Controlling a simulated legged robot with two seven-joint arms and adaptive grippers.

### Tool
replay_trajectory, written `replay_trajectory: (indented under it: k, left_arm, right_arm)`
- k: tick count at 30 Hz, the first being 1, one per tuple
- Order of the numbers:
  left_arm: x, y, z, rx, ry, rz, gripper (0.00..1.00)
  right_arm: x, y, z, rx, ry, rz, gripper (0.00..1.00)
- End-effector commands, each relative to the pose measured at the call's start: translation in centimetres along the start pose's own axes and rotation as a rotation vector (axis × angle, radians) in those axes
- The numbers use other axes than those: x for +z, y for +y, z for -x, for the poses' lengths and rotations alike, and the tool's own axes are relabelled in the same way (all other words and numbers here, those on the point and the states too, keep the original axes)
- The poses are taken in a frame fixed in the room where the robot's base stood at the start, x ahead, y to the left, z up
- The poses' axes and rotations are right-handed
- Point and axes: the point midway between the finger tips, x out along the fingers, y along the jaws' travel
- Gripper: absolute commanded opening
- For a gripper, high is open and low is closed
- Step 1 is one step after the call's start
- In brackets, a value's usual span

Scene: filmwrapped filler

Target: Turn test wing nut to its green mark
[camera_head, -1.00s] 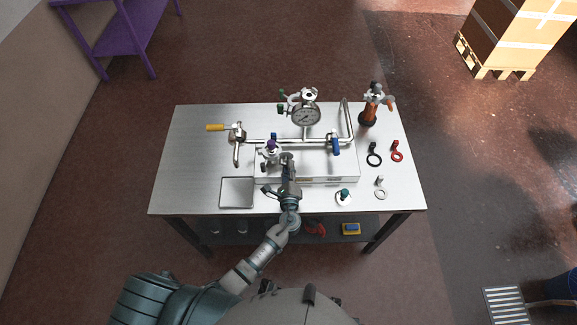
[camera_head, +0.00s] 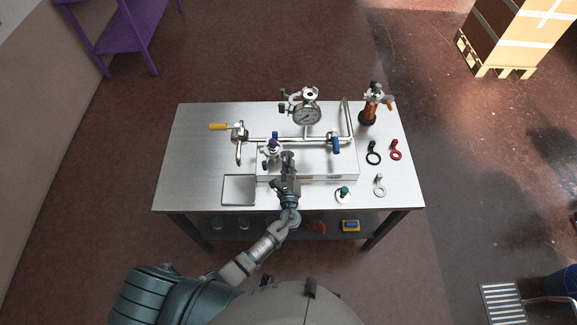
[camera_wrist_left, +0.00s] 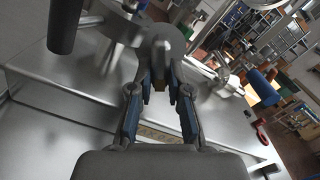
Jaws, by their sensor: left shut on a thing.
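My left gripper (camera_head: 288,158) reaches over the front of the raised metal box (camera_head: 330,165) on the table, just right of the purple-knobbed valve (camera_head: 273,146). In the left wrist view its two blue-padded fingers (camera_wrist_left: 160,88) close from both sides on a grey, rounded metal piece (camera_wrist_left: 165,42), which appears to be the test wing nut. The gripper covers the nut in the head view. I cannot make out a green mark there. My right gripper is not in view.
Behind the gripper are pipework with a pressure gauge (camera_head: 307,116), a blue valve handle (camera_head: 335,144) and a yellow lever (camera_head: 219,127). An empty square tray (camera_head: 239,190) lies front left. Rings (camera_head: 373,158) and a teal-topped piece (camera_head: 344,192) lie to the right.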

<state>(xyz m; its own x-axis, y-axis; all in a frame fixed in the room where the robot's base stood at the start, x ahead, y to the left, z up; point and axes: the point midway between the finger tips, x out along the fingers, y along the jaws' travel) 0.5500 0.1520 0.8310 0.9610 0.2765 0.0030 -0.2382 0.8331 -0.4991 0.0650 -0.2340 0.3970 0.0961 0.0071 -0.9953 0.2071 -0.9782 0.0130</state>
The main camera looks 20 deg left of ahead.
Motion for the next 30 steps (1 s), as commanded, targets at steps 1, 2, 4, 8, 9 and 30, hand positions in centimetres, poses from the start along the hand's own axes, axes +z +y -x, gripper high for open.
replay_trajectory:
  k: [1, 2, 4, 8, 9, 30]
  left_arm:
    - [-0.4, 0.2, 0.2, 0.002, 0.01, -0.001, 0.0]
    - [-0.5, 0.2, 0.2, 0.002, 0.01, -0.001, 0.0]
    - [-0.5, 0.2, 0.2, 0.002, 0.01, -0.001, 0.0]
    - [-0.5, 0.2, 0.2, 0.003, 0.01, 0.0, 0.32]
    - [-0.4, 0.2, 0.2, 0.002, 0.009, 0.0, 0.42]
    - [-0.3, 0.2, 6.8, 0.002, 0.008, 0.0, 0.43]
  right_arm:
    - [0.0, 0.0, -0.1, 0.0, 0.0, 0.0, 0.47]
    - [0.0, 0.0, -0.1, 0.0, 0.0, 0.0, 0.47]
    - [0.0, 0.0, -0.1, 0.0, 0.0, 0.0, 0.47]
    - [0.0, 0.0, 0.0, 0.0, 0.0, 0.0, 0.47]
    - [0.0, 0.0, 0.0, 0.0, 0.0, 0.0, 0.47]
    - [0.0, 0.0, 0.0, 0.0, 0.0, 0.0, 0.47]
